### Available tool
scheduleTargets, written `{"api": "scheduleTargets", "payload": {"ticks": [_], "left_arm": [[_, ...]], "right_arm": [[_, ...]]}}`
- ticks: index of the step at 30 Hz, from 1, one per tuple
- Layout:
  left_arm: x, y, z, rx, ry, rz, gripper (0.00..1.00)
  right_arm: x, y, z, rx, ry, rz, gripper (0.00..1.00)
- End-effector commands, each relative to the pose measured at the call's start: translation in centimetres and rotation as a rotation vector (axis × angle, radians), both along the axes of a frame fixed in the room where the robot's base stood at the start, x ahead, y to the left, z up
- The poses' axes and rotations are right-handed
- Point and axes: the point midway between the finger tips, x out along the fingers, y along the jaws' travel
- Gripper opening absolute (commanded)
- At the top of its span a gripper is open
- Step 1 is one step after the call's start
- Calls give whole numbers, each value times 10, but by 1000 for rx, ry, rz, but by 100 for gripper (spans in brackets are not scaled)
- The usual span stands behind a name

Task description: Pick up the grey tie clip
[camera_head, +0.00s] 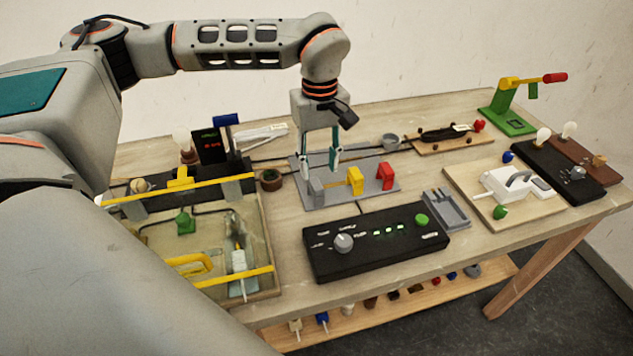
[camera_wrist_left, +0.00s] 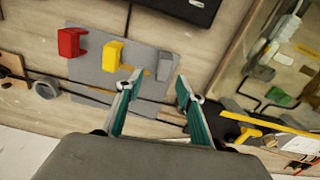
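The grey tie clip (camera_head: 317,188) stands at the left end of a grey mat (camera_head: 345,196) in the head view. In the left wrist view the grey clip (camera_wrist_left: 170,66) lies just past the fingertips, nearer the right finger. My left gripper (camera_head: 321,170) points down above the mat, behind the clip in the head view. In the left wrist view the left gripper (camera_wrist_left: 159,86) has its two fingers apart with nothing between them. I cannot tell its exact height above the mat. My right gripper is out of view.
A yellow clip (camera_head: 355,180) and a red clip (camera_head: 386,176) stand right of the grey one. A black control box (camera_head: 375,243) is in front of the mat. An open-topped bin with yellow bars (camera_head: 215,277) is at left.

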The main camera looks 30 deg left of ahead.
Motion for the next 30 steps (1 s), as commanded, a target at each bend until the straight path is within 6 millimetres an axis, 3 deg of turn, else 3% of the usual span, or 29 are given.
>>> {"api": "scheduleTargets", "payload": {"ticks": [8, 18, 27, 30], "left_arm": [[-2, 1, -28, 0, 2, -1, 38], [-5, 5, -71, 0, 3, -1, 38], [-5, 5, -75, 0, 0, -1, 38], [-5, 5, -75, 0, 0, 0, 12]], "right_arm": [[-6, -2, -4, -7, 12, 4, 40], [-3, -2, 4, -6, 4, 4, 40], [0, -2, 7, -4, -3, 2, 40], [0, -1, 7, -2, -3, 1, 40]]}}
